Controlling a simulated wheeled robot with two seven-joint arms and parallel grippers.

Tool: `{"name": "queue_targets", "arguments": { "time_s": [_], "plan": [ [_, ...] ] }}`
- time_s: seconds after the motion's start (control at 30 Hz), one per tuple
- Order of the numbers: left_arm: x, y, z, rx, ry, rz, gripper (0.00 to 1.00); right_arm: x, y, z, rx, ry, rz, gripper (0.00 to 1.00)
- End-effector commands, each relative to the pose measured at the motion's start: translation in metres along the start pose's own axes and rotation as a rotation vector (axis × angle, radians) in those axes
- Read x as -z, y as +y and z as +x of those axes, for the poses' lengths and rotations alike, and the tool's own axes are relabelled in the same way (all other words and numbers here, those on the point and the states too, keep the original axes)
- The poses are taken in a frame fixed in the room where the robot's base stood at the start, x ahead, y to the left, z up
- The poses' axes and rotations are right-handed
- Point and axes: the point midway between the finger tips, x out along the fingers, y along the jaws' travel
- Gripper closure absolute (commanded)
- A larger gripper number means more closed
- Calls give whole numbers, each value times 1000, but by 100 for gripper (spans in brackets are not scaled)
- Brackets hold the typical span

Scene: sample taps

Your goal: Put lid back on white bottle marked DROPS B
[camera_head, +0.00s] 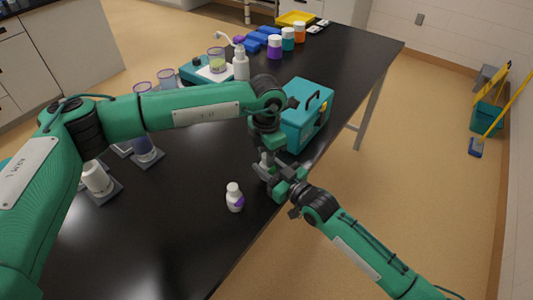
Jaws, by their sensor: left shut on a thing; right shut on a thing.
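My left gripper (267,150) reaches down from above, and my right gripper (270,172) comes in from the lower right. They meet just above the near right part of the table. A small white piece (264,158) shows between them. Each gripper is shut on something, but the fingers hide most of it. I cannot tell bottle from lid there, or whether they touch. No lettering is readable.
A teal case with a black handle (306,115) stands close behind the grippers at the table's right edge. A white pump bottle (241,64), cups and coloured jars stand farther back. White containers on grey pads (97,178) stand at left. The black table's front (160,240) is clear.

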Motion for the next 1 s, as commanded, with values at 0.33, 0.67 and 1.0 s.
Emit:
{"name": "queue_targets", "arguments": {
  "time_s": [0.33, 0.67, 1.0],
  "plan": [
    [0, 0, 0, 0, 0, 0, 51, 0, 0, 0, 0, -1, 0, 100],
    [-1, 1, -20, -1, -3, 0, 51, 0, 0, 0, 0, -1, 0, 100],
    [0, 0, -91, -1, -3, 0, 51, 0, 0, 0, 0, -1, 0, 100]
  ]
}}
